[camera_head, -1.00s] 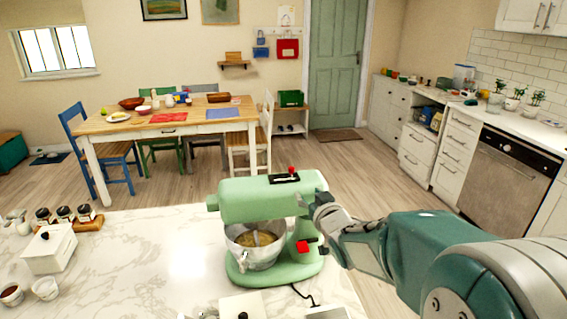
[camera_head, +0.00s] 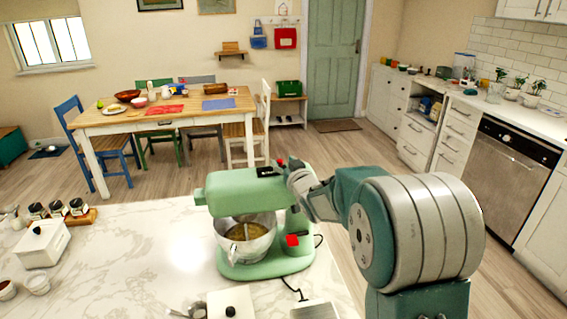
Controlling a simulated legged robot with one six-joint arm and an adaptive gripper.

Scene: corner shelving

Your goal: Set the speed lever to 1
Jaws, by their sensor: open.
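A mint-green stand mixer (camera_head: 235,192) stands on the marble counter. Its steel bowl (camera_head: 245,238) holds a yellowish mixture. On top of the mixer head is a dark slotted plate (camera_head: 268,171) with a small red knob (camera_head: 280,162) at its far right side, which looks like the speed lever. Its markings are too small to read. A second red knob (camera_head: 292,240) is low on the mixer's stand. My gripper (camera_head: 293,168) is open, at the right end of the head, close beside the upper red knob. I cannot tell whether they touch. My wrist hides part of the head's right end.
A white lidded box (camera_head: 42,244) and several jars (camera_head: 58,209) stand at the counter's left. Another white lidded box (camera_head: 231,303) is in front of the mixer, near its black cord (camera_head: 290,287). The counter left of the mixer is clear.

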